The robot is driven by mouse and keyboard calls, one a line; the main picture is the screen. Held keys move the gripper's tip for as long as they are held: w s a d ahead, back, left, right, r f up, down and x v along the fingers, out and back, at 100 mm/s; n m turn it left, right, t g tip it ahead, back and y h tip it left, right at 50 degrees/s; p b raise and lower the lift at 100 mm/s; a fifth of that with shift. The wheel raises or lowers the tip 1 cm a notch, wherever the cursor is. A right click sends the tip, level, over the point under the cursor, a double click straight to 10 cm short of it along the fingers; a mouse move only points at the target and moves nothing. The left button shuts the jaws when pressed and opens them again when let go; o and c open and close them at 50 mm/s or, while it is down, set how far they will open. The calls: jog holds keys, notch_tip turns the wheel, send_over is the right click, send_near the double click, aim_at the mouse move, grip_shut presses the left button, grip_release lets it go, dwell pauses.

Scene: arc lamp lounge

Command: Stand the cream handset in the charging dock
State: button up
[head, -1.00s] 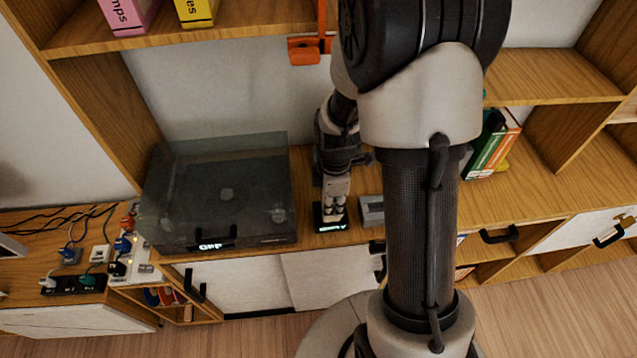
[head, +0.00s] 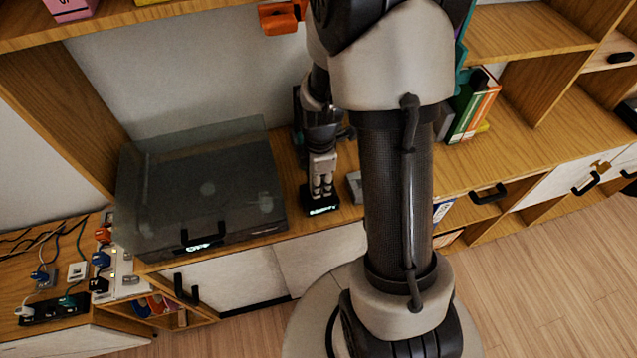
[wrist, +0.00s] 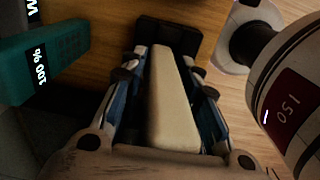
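The cream handset (wrist: 172,100) lies lengthwise between the two fingers of my gripper (wrist: 165,62) in the wrist view, with a finger along each side. My gripper appears shut on it. The handset's far end points at a black block, which looks like the charging dock (wrist: 150,35). In the head view, my gripper (head: 322,190) is pointed down right over the black dock (head: 320,209), whose front has a small lit display. My fingers hide most of the handset there. I cannot tell whether its lower end is touching the dock.
A turntable with a clear lid (head: 200,190) stands left of the dock. A small grey box (head: 354,186) is close on the right, partly behind my arm. Books (head: 470,110) stand farther right. A teal block with a "100 %" display (wrist: 40,55) is left in the wrist view.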

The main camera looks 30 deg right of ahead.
jog(key=shift+o, duration=0.9)
jog(key=shift+s+a+f, duration=0.15)
jog(key=shift+s+f, duration=0.35)
notch_tip(320, 180, up, 8)
jog(key=p, duration=0.3)
jog(key=shift+w, duration=0.35)
jog(key=shift+f, duration=0.1)
